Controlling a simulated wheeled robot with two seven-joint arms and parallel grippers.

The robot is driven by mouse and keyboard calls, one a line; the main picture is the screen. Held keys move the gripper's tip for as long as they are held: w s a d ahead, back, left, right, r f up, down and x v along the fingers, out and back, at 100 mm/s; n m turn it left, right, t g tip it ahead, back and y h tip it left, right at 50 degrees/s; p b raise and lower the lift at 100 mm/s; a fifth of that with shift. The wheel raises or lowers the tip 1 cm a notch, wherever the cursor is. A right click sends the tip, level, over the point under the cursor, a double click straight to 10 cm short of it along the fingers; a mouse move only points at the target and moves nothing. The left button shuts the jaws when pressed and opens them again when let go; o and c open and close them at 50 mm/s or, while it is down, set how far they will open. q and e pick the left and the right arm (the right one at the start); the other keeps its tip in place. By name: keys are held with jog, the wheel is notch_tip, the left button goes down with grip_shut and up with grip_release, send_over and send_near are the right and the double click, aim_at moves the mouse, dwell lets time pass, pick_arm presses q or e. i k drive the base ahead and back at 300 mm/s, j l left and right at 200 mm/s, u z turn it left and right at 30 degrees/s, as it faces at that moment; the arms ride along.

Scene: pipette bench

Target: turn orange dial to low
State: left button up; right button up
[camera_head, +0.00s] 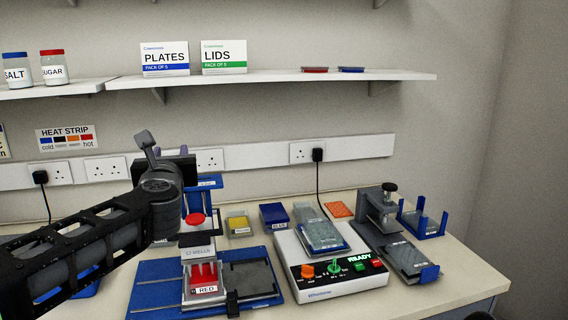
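The orange dial (307,271) is on the front left of the white device (345,283), which stands on the bench. Small markings around the dial are too small to read. A green dial (335,267) sits just right of it, then a green button and a red button. A display on the device reads READY. My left arm reaches in from the left, and its gripper (150,142) is up and to the left of the device, clear of the orange dial. Its fingers are seen poorly, so I cannot tell their opening. My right gripper is not in view.
A blue base with a red-topped 12-wells unit (197,245) stands left of the device, partly behind my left arm. A dark press-like stand (380,208) and a blue rack (423,223) are to the right. A black cable (318,180) runs down behind. A shelf (270,79) hangs above.

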aim_at(307, 271)
jog(key=k+l, duration=0.15)
jog(key=k, duration=0.3)
jog(key=k+l, duration=0.2)
jog(key=k, duration=0.2)
